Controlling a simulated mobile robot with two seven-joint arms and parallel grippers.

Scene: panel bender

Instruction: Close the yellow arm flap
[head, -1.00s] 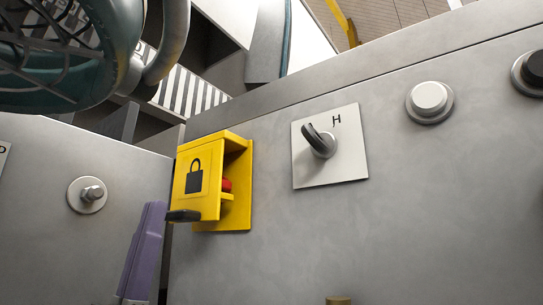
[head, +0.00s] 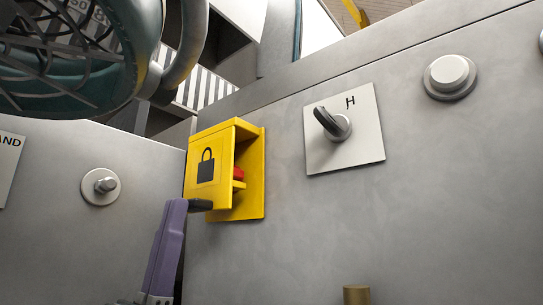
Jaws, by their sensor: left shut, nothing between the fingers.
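The yellow arm flap (head: 208,168) carries a black padlock symbol and stands partly open, away from its yellow back plate (head: 251,180). A red button (head: 238,174) shows in the gap behind it. My left gripper (head: 175,208), purple, comes up from below and is shut and empty. My right gripper is not in view.
Right of the flap, a white plate marked H holds a black rotary switch (head: 332,124). A white round button (head: 450,76) is further right. A metal knob (head: 101,186) is on the left panel. A brass-coloured cylinder (head: 356,295) shows at the bottom edge. A teal caged part (head: 70,60) hangs at upper left.

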